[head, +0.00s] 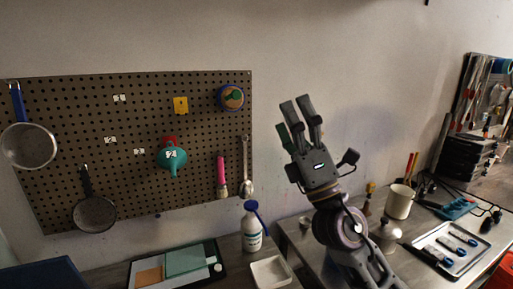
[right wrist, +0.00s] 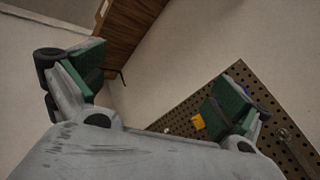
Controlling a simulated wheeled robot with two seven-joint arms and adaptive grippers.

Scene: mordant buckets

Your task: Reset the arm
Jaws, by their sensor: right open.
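My right gripper (head: 300,122) is raised in front of the wall, to the right of the pegboard, with its fingers pointing up. In the right wrist view its two green-padded fingers (right wrist: 155,95) stand wide apart with nothing between them. My right arm comes up from the bottom of the head view. My left gripper is not in either view.
A pegboard (head: 70,120) holds pans, a teal funnel (head: 173,158), a pink-handled brush (head: 221,175) and a spoon. Below stand a white bottle (head: 251,230), a white tray (head: 270,272) and a dark tray (head: 141,286). A cream mug (head: 399,202) and a metal tray (head: 470,262) are right of my arm.

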